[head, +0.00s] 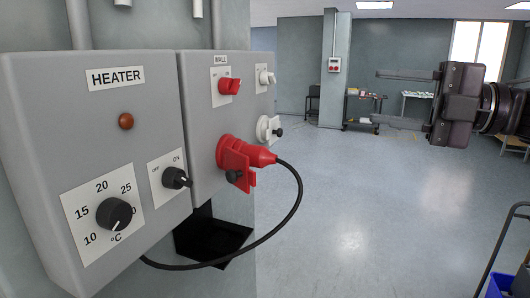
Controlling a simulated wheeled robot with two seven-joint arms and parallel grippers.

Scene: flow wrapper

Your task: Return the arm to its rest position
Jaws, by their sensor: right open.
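My right gripper (400,98) comes in from the right edge at upper right, its two thin dark fingers pointing left. The fingers are wide apart with nothing between them. It hangs in free air, apart from the wall-mounted boxes on the left. My left gripper is not in view.
The grey heater box (65,150) has a dial (114,214) and an on/off knob (177,178). Beside it, a wall box (200,120) carries a red switch (229,86) and a red plug (240,155) with a looping black cable (285,225). A cart handle (497,245) shows lower right. Open floor lies between.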

